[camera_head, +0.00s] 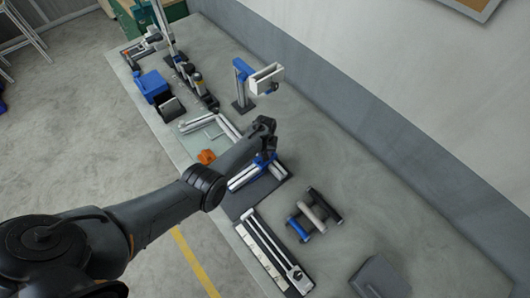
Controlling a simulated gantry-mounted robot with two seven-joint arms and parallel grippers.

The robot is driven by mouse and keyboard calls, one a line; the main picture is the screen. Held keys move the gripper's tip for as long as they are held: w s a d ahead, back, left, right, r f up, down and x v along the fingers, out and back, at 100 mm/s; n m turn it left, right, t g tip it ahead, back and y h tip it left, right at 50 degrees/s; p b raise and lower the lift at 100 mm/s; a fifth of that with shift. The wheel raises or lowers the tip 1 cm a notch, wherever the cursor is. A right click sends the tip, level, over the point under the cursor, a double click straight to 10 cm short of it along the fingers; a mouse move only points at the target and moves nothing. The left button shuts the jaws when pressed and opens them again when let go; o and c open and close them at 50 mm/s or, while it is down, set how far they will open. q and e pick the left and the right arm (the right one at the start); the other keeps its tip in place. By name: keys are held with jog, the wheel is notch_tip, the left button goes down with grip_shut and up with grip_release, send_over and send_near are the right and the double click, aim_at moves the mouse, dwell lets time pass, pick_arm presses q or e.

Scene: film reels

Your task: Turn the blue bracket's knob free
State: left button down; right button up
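A blue bracket (264,161) sits on a light metal rail on a dark mat (238,207) near the middle of the table. My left arm reaches over it from the lower left, and my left gripper (269,152) is at the bracket, covering much of it. The knob cannot be made out; the gripper and wrist hide that area. The fingers are too small and overlapped to tell if they are open or shut. My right gripper is not in view.
A post (240,84) with a blue and white head stands behind. Rollers (314,213) and a ruler-like rail (268,250) lie in front. A grey block (380,277) is at the near right. An orange piece (206,156) lies left of the gripper. The right-hand tabletop is mostly clear.

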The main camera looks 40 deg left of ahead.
pick_arm(q)
jog(key=shift+n, duration=2.4)
jog(key=shift+n+b, duration=0.45)
jog(key=shift+n, duration=1.75)
jog(key=shift+n+b, duration=0.55)
jog(key=shift+n, duration=1.55)
jog(key=shift+n+b, duration=0.5)
jog(key=shift+n, duration=0.8)
